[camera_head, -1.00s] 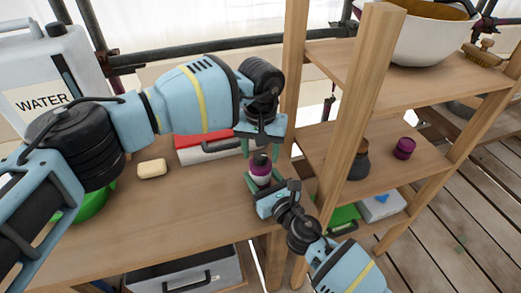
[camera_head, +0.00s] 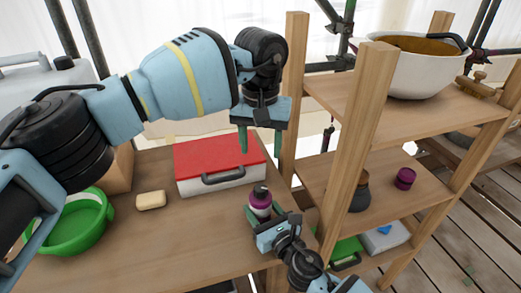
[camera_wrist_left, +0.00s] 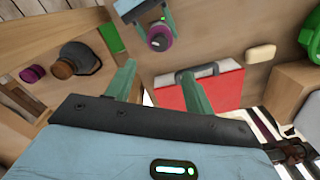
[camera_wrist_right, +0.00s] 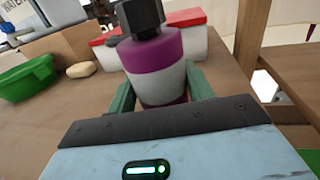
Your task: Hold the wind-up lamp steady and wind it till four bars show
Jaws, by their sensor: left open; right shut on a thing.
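The wind-up lamp (camera_head: 260,203) is a small white and purple cylinder with a black faceted knob (camera_wrist_right: 140,17) on top. It stands upright at the bench's right part, near the shelf post. My right gripper (camera_head: 264,214) is shut around the lamp's body from the front; in the right wrist view its fingers sit on both sides of it (camera_wrist_right: 155,70). My left gripper (camera_head: 262,143) is open and empty, fingers pointing down, above and behind the lamp. In the left wrist view the lamp (camera_wrist_left: 160,38) lies beyond the fingertips. No charge bars can be made out.
A red-lidded case (camera_head: 218,160) lies just behind the lamp. A soap-like block (camera_head: 151,200) and a green basin (camera_head: 80,225) are to the left. A wooden shelf post (camera_head: 355,140) stands close on the right; a white bowl (camera_head: 420,70) is on the top shelf.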

